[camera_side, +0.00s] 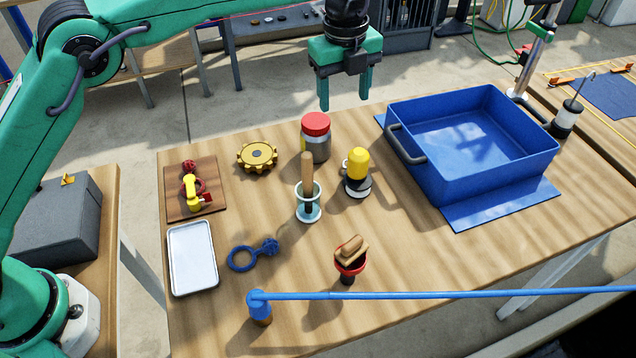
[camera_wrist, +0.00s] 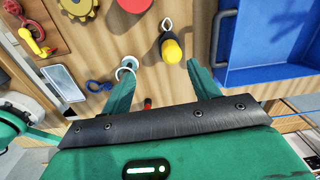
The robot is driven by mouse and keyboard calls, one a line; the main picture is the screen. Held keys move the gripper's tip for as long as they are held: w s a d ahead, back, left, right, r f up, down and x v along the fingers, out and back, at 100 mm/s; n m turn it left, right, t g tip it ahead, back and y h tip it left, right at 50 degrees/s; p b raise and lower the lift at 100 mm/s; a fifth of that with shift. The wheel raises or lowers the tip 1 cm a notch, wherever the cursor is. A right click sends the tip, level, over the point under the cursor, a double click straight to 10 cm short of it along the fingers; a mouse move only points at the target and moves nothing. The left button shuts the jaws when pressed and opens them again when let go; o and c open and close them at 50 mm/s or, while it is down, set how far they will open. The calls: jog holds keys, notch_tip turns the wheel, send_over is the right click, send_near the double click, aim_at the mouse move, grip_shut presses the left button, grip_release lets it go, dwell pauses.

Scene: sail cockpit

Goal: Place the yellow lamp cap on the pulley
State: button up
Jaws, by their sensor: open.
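A domed yellow piece, which looks like the lamp cap (camera_side: 358,162), stands upright on the wooden table, right of the middle. It sits on or over a dark and pale round base (camera_side: 357,187). The yellow cap (camera_wrist: 172,50) also shows in the wrist view, between and beyond my fingers. I cannot tell for sure which thing is the pulley; a toothed golden wheel (camera_side: 257,155) lies flat at the back left. My gripper (camera_side: 345,95) is open and empty, pointing down, high above the table's back edge. Its open fingers (camera_wrist: 160,72) show in the wrist view.
A red-lidded jar (camera_side: 316,140) and a wooden-handled tool in a glass cup (camera_side: 308,205) stand near the cap. A blue bin (camera_side: 500,185) fills the right. A blue bar (camera_side: 440,294) crosses the front.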

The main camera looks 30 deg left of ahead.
jog(key=s+a+r+n+t, duration=0.1)
jog(key=s+a+r+n, duration=0.5)
jog(key=a, duration=0.3)
jog(key=s+a+r+n+t, duration=0.1)
jog(key=s+a+r+n, duration=0.5)
jog(key=a, duration=0.4)
jog(key=s+a+f+n+t, duration=0.1)
jog(key=s+a+f+n, duration=0.1)
jog(key=s, duration=0.4)
jog(key=s+a+f+n+t, duration=0.1)
jog(key=s+a+f+n, duration=0.2)
jog(key=s+a+n, duration=0.2)
jog(key=s+a+f+n+t, duration=0.1)
jog(key=s+a+f+n, duration=0.1)
jog(key=s+a+n, duration=0.2)
jog(key=s+n, duration=0.3)
jog(key=s, duration=0.1)
jog(key=shift+s+f, duration=0.15)
jog(key=shift+f, duration=0.05)
